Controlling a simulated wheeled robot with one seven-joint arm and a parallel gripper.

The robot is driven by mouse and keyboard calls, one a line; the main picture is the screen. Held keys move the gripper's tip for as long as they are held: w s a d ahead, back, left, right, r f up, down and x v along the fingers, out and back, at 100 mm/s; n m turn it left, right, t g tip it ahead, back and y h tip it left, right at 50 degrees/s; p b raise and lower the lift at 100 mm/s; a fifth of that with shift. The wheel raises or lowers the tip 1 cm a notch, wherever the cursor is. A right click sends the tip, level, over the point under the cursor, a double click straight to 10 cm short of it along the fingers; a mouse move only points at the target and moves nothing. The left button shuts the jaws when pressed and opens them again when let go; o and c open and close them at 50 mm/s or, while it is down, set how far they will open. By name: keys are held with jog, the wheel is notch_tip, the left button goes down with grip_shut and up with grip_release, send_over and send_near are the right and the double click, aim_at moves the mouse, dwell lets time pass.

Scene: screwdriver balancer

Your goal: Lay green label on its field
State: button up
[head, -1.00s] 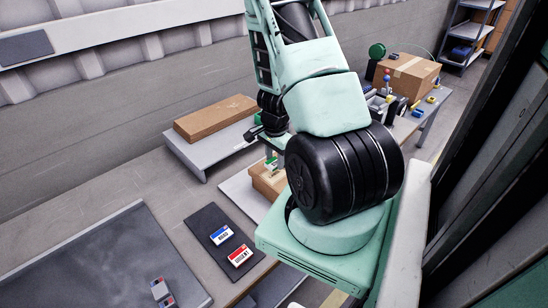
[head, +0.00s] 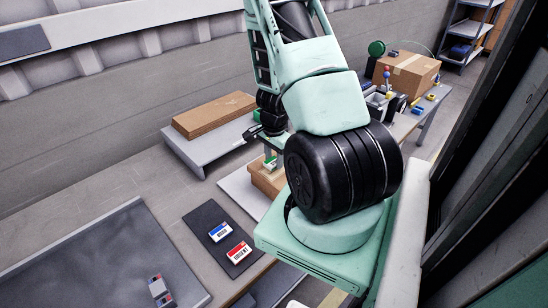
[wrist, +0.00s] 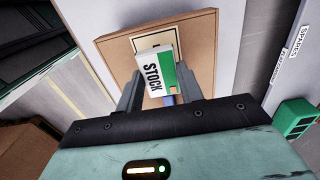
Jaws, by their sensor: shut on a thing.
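The green label (wrist: 153,72), white with a green part and the word STOCK, is between the fingers of my gripper (wrist: 160,77) in the wrist view. My gripper is shut on it. Behind it lies a cardboard box (wrist: 203,50) with a cream, dark-outlined field (wrist: 153,38) on its top. The label covers part of that field. I cannot tell whether label and field touch. In the head view the label (head: 270,163) shows small and green-white above the box (head: 266,182); my arm hides much of the box.
A blue label (head: 220,232) and a red URGENT label (head: 239,252) lie on a dark mat (head: 203,215). A low grey table (head: 190,150) bears flat cardboard. A larger box (head: 408,72) and tools stand on the back table. A green bin (wrist: 292,117) sits at the right in the wrist view.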

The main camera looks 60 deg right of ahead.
jog(key=shift+f+b, duration=0.55)
jog(key=shift+f, duration=0.15)
jog(key=shift+f+b, duration=0.45)
jog(key=shift+b, duration=0.1)
dwell(0.5)
jog(key=o, duration=1.1)
jog(key=shift+o, duration=0.2)
notch_tip(320, 180, up, 17)
jog(key=p, duration=0.2)
jog(key=shift+r+p, duration=0.2)
jog(key=shift+p, duration=0.2)
